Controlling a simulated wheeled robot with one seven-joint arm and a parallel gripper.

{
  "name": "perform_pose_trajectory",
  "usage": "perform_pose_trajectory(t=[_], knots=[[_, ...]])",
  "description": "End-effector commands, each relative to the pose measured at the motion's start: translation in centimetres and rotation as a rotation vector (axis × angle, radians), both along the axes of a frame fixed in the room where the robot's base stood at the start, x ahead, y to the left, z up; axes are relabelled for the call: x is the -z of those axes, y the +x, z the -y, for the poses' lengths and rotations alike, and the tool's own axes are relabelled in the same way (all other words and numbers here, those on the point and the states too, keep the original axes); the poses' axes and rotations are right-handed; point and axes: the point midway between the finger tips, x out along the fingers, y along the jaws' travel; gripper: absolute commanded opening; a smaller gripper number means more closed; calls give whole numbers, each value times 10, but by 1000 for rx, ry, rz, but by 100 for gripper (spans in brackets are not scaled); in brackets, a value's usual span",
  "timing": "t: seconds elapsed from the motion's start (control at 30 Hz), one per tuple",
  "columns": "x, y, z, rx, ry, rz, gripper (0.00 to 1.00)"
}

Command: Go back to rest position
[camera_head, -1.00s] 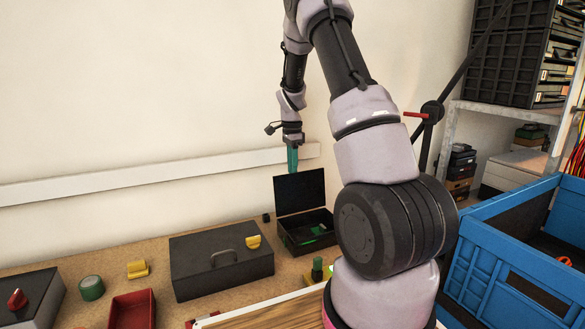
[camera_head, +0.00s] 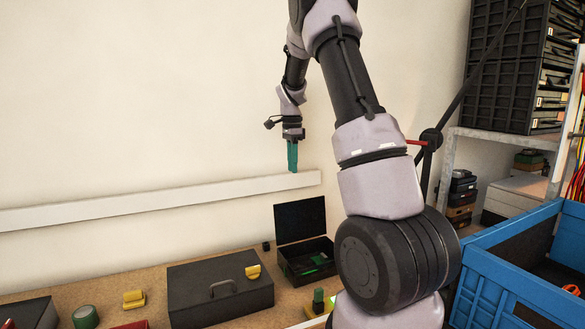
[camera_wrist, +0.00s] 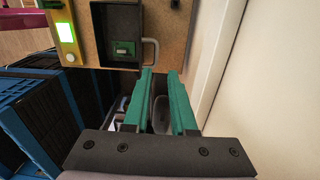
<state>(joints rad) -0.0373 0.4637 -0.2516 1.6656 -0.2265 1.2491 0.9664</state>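My gripper (camera_head: 292,170) hangs fingers-down on my raised arm, in front of the white wall in the head view. Its teal fingertips overlap the top of a white wall trunking strip (camera_head: 150,204). In the wrist view my gripper (camera_wrist: 160,72) has its two teal fingers apart with a gap between them and nothing held. It is well above the workbench. An open black box (camera_head: 306,263) with green pieces inside stands on the bench below and right of it in the head view.
A closed black case (camera_head: 195,292) with a yellow piece on it, a green tape roll (camera_head: 85,318) and a yellow block (camera_head: 133,299) lie on the bench. A blue crate (camera_head: 510,280) and a shelf with black boxes (camera_head: 515,70) are at right. The wall area left of my gripper is clear.

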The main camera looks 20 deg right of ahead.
Motion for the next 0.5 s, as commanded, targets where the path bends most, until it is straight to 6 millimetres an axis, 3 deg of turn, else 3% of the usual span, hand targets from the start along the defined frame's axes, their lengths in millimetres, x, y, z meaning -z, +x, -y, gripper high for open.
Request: perform_pose_trajectory(t=[0.27, 0.37, 0.5], knots=[[-2, -1, -1, -5, 2, 4, 25], [-16, -10, -5, -39, 14, 28, 25], [-54, -36, -20, -154, 43, 104, 25]])
